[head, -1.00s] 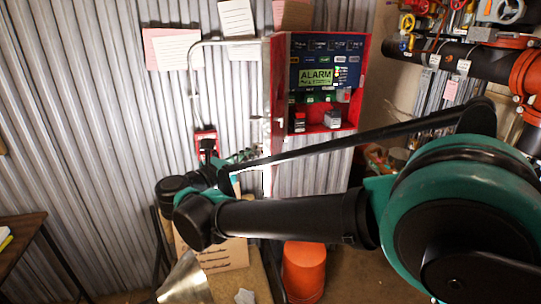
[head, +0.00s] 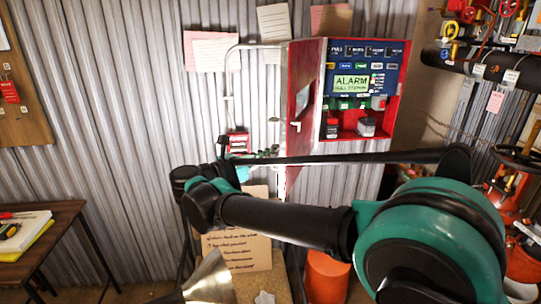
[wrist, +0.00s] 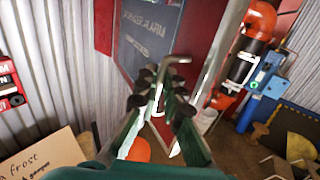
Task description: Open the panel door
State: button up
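The panel door (head: 304,88) is red with a small window and stands swung out from the left side of the red alarm box (head: 378,122). In the wrist view the door shows a dark pane (wrist: 150,35) with pale lettering. A silver hooked handle (wrist: 180,60) projects from the door. My gripper (wrist: 162,90) points at the door, its green fingers apart, with the handle at or between the black fingertips. I cannot tell whether they touch it. In the head view my gripper (head: 266,153) is small, left of the door's lower part and partly hidden by my arm.
A wooden table (head: 40,225) with papers stands at the left. A cardboard sign (head: 238,248) and an orange bucket (head: 326,278) are below the box. Pipes with valves (head: 480,65) fill the upper right. A blue device (wrist: 268,75) stands right of the door in the wrist view.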

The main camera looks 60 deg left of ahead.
jog(key=shift+o, duration=1.1)
jog(key=shift+w+f, duration=0.1)
jog(key=shift+w, duration=0.2)
jog(key=shift+o, duration=0.9)
jog(key=shift+s, duration=0.1)
jog(key=shift+s, duration=0.1)
jog(key=s+d, duration=0.1)
jog(key=s, duration=1.1)
jog(key=shift+d, duration=0.1)
